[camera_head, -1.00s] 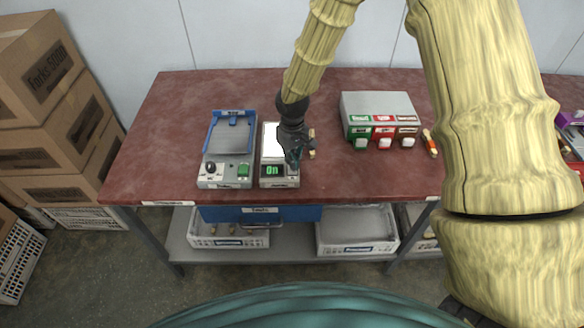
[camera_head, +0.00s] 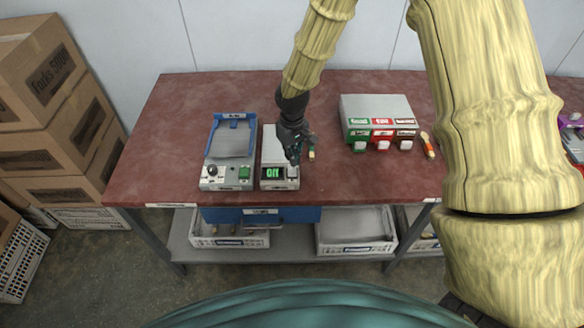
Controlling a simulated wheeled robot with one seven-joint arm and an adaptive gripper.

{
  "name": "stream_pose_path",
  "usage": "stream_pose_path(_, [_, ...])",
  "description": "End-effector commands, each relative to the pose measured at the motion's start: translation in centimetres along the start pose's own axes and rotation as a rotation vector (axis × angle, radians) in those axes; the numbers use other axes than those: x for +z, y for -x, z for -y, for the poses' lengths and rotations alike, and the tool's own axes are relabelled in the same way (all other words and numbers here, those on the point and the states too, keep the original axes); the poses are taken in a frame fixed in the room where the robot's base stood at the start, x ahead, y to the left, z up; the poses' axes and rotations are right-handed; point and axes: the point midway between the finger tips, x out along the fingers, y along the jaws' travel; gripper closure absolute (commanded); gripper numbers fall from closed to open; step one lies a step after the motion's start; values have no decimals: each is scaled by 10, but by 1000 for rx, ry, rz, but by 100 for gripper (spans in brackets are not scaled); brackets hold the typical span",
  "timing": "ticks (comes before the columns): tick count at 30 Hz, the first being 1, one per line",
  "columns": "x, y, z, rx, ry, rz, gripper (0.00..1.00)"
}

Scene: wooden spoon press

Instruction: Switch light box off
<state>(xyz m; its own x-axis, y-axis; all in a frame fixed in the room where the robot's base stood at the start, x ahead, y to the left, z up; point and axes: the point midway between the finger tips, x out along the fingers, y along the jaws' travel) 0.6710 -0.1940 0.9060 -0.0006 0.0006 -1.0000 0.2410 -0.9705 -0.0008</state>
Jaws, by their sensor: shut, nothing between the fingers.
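The light box (camera_head: 274,150) stands on the red-brown table, right of the blue-framed press. Its top panel is dull grey and unlit, and its small green display (camera_head: 275,171) appears to read "Off". My gripper (camera_head: 295,160) points down over the right front part of the light box, close to its front controls. The fingers are shut with nothing between them. They hide part of the box's right side, and I cannot tell whether they touch it.
The blue-framed press (camera_head: 231,150) stands close on the left. A grey box (camera_head: 377,108) with green, red and brown dispensers stands to the right, beside a small wooden piece (camera_head: 427,145). The table (camera_head: 180,110) is clear at the left.

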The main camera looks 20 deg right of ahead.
Motion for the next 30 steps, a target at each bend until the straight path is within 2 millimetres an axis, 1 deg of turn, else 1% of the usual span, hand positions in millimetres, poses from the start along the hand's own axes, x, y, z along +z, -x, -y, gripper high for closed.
stream_pose_path(1, [0,6,0,0,0,0,100])
stream_pose_path(15, [0,33,0,0,0,0,100])
stream_pose_path(30, [0,34,0,0,0,0,100])
